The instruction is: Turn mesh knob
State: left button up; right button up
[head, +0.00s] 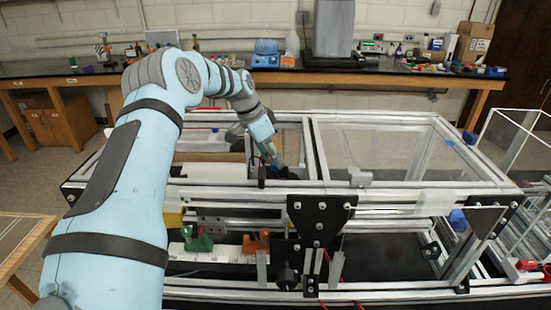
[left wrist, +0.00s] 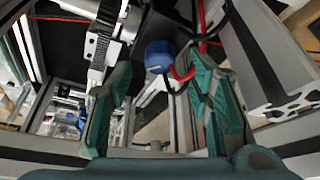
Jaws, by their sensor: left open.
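My left gripper (head: 276,160) reaches down into the left opening of the extrusion frame (head: 420,198). In the left wrist view its two green fingers (left wrist: 160,110) are spread apart with nothing between their tips. A blue, rounded knob-like part (left wrist: 158,56) shows just beyond the fingers, near the middle between them and apart from both. I cannot tell for certain whether it is the mesh knob. A toothed grey cylinder (left wrist: 97,48) lies to its left. In the head view the arm and gripper hide most of this spot. My right gripper is not in view.
Metal rails surround the opening closely. Red and black cables (left wrist: 183,75) run beside the blue part. A clear panel (head: 385,148) covers the frame's right half. Green (head: 197,240) and orange (head: 257,241) parts sit below the front rail. A cluttered bench (head: 200,72) stands behind.

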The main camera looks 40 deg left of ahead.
pick_arm(q)
jog(key=shift+x, duration=1)
jog(key=shift+s, duration=0.1)
jog(key=shift+a, duration=0.1)
grip_shut()
jog(key=shift+f+m+b, duration=0.2)
jog(key=shift+m+b, duration=0.3)
jog(key=shift+b, duration=0.05)
jog(key=shift+a+m+h, duration=0.1)
jog(key=shift+m+h, duration=0.2)
jog(key=shift+m, duration=0.2)
jog(key=shift+r+m, duration=0.25)
jog(key=shift+m, duration=0.25)
